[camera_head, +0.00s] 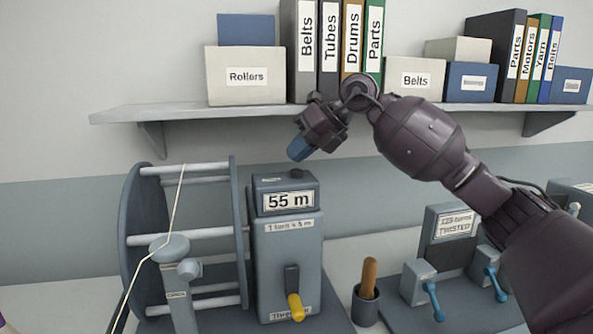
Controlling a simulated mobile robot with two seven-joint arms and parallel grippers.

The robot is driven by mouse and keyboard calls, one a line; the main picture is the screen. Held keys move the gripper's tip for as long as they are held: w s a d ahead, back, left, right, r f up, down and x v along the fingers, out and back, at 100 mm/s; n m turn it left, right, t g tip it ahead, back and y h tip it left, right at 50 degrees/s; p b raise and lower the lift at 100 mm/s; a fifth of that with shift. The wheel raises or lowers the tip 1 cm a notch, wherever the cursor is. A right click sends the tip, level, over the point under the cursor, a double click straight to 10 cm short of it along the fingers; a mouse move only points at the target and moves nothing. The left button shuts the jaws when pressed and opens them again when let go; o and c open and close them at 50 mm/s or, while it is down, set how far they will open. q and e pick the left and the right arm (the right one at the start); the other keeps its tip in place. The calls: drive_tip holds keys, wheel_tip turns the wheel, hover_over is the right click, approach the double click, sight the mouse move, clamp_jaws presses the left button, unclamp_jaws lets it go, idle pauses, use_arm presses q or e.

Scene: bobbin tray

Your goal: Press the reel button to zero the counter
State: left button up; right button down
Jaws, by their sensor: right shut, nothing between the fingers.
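A grey counter box (287,250) stands upright beside the reel, its display (288,201) reading "55 m". A small dark round button (296,173) sits on its top. A label reading "1 turn = 5 m" and a crank with a yellow handle (296,307) are on its front. The large blue-grey reel (143,235) with pale bars stands to the left. My right gripper (299,150) is shut and empty, its blue fingertips pointing down above the box top, with a visible gap to the button. My left gripper is out of view.
A shelf (190,112) with boxes and binders runs behind my right arm. A guide post (180,285) with a pale thread stands front left. A cup (366,304) with a wooden-handled tool and a device with blue levers (433,298) stand to the right.

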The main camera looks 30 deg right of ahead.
drive_tip(key=shift+f, duration=0.3)
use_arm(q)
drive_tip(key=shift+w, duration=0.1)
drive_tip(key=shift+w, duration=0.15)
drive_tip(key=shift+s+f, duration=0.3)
use_arm(e)
drive_tip(key=shift+f, duration=0.4)
use_arm(q)
drive_tip(key=shift+b, duration=0.3)
use_arm(e)
drive_tip(key=shift+f, duration=0.15)
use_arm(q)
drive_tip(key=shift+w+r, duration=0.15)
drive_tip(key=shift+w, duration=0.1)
use_arm(e)
drive_tip(key=shift+r+p, duration=0.3)
drive_tip(key=shift+r, duration=0.15)
drive_tip(key=shift+r+p, duration=0.4)
drive_tip(key=shift+r, duration=0.15)
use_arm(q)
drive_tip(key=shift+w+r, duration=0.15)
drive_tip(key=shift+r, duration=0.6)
